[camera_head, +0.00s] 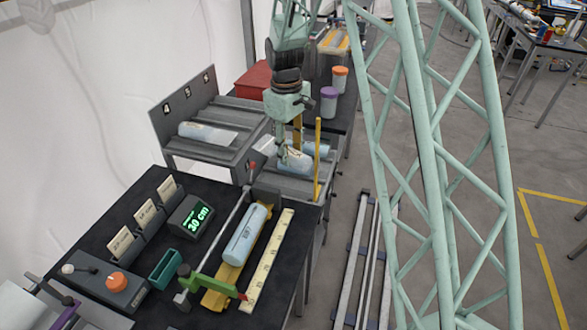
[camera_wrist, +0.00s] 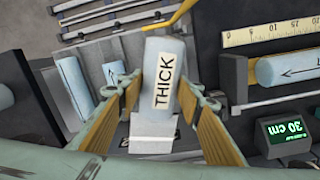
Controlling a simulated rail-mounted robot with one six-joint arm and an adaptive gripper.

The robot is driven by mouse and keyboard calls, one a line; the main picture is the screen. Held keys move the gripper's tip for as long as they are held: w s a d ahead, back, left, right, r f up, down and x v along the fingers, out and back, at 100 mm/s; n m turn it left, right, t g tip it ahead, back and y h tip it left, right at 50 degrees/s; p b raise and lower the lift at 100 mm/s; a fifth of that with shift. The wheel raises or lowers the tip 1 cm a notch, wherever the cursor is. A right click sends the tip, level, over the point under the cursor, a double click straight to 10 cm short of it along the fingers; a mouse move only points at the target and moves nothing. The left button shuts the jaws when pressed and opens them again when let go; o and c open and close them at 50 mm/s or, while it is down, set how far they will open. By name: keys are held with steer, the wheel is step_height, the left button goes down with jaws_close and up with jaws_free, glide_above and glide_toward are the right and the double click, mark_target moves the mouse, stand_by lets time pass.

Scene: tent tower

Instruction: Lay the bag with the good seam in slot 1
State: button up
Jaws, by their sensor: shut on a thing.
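My gripper (camera_head: 291,152) is shut on a pale blue bag (camera_head: 297,162) above a grey tray (camera_head: 290,186). In the wrist view my gripper (camera_wrist: 167,96) has its fingers on both sides of this bag (camera_wrist: 166,55), which carries a label reading THICK. Other pale blue bags (camera_wrist: 75,88) lie in the tray beside it. A rack (camera_head: 240,128) with a numbered back plate (camera_head: 183,97) holds one bag (camera_head: 207,133). Another bag (camera_head: 246,234) lies on a yellow cradle. I cannot identify slot 1, and no seam is clear enough to judge.
The black bench holds a 30 cm display (camera_head: 191,217), a ruler (camera_head: 267,262), a green lever (camera_head: 213,285), card holders (camera_head: 146,214) and a knob box (camera_head: 108,283). A yellow post (camera_head: 318,160) stands close right of my gripper. Lidded jars (camera_head: 329,100) stand behind.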

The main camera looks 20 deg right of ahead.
step_height(320, 180, down, 8)
steer(key=n, duration=0.3)
steer(key=shift+s+d+n+p, duration=0.15)
steer(key=shift+d+n+p, duration=0.25)
steer(key=shift+r, duration=0.1)
steer(key=shift+f+b, duration=2.05)
steer(key=shift+f, duration=2.05)
steer(key=shift+f, duration=0.35)
steer(key=o, duration=1.3)
steer(key=shift+c, duration=0.2)
steer(key=shift+a+r, duration=0.15)
steer(key=shift+r, duration=2.85)
steer(key=shift+a+r, duration=0.15)
steer(key=shift+r, duration=2.85)
